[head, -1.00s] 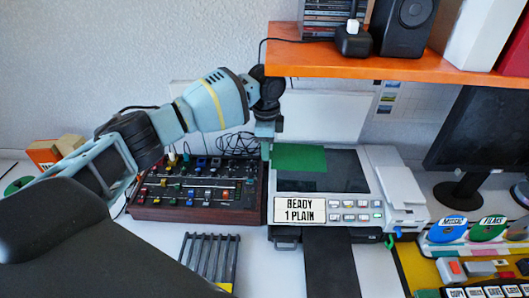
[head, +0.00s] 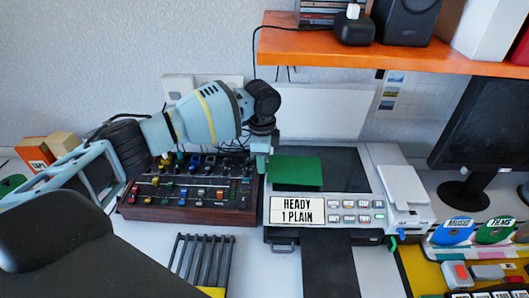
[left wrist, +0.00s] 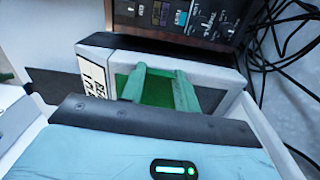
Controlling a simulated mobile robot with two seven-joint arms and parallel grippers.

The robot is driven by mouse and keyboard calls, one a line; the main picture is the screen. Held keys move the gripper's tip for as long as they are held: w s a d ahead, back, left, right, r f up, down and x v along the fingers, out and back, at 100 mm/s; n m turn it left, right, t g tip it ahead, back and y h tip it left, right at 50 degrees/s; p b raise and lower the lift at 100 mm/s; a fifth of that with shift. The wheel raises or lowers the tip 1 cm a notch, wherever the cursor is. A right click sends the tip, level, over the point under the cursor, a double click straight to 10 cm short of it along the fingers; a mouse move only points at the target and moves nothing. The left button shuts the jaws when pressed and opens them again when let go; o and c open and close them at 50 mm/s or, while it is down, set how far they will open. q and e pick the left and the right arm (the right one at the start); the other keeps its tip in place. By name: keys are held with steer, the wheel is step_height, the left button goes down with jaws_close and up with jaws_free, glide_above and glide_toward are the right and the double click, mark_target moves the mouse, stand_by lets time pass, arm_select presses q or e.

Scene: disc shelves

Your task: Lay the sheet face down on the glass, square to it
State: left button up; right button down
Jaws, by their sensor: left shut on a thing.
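The green sheet (head: 297,172) is over the left part of the dark glass (head: 343,168) on the copier, its front edge close to the control panel. I cannot tell whether it touches the glass or hovers just above it. My left gripper (head: 264,160) is shut on the sheet's left edge. In the left wrist view, the green fingers (left wrist: 160,90) reach down with the green sheet (left wrist: 206,98) around and between them. The glass shows bare to the right of the sheet and in a strip behind it. My right gripper is out of view.
The panel sign (head: 298,208) reads "READY 1 PLAIN". A mixer (head: 190,208) stands left of the copier, a wire rack (head: 203,262) in front of it. An orange shelf (head: 390,55) hangs above. A monitor (head: 490,130) stands at right.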

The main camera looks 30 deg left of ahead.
arm_select(q)
steer(key=shift+f, duration=0.5)
steer(key=shift+f, duration=0.65)
steer(key=o, duration=1)
steer(key=shift+o, duration=0.2)
steer(key=shift+r, duration=0.1)
step_height(320, 180, up, 8)
steer(key=shift+f, duration=0.15)
